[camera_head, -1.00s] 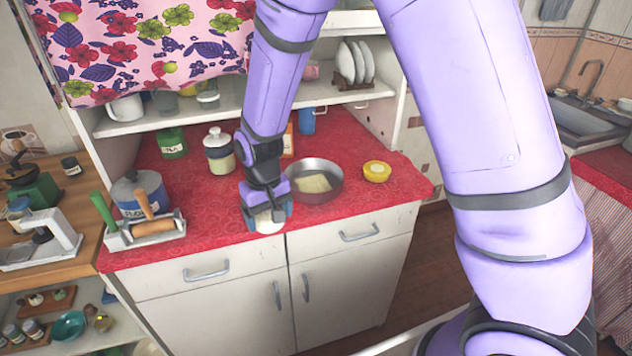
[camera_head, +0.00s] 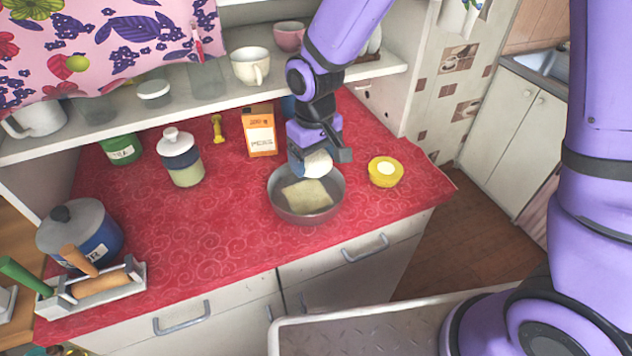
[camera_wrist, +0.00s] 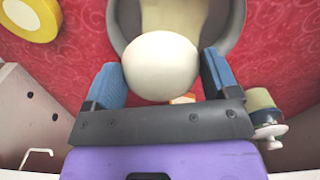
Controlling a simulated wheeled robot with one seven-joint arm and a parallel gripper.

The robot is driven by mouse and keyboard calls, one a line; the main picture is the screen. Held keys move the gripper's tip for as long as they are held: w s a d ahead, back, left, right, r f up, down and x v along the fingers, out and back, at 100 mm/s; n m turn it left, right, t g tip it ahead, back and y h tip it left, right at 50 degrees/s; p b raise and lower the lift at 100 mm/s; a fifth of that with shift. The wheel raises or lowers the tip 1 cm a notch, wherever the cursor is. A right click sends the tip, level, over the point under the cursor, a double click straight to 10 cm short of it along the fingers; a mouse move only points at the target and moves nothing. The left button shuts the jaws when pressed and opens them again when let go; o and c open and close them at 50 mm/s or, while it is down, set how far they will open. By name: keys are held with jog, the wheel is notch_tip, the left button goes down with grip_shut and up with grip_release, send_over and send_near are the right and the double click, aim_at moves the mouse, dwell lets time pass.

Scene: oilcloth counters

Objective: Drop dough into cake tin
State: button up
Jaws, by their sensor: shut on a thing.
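The dough (camera_head: 318,163) is a pale, round ball. My gripper (camera_head: 312,163) is shut on it, with a blue finger pad on each side. In the head view the dough is over the back part of the cake tin (camera_head: 308,211), a round grey metal tin with a pale square sheet (camera_head: 306,194) on its floor. The wrist view shows the dough (camera_wrist: 160,66) between the pads, in front of part of the tin (camera_wrist: 234,22). I cannot tell how high above the tin it is.
A yellow round item (camera_head: 385,172) stands right of the tin. An orange carton (camera_head: 260,132) and a lidded jar (camera_head: 181,160) stand behind and left. A rolling pin tray (camera_head: 100,290) is at front left. The red counter between is clear.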

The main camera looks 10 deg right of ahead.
send_over(315, 194)
jog(key=shift+f, duration=2.7)
jog(key=o, duration=0.9)
jog(key=shift+c, duration=0.2)
jog(key=shift+r, duration=0.1)
notch_tip(315, 194, up, 11)
jog(key=shift+f, duration=0.2)
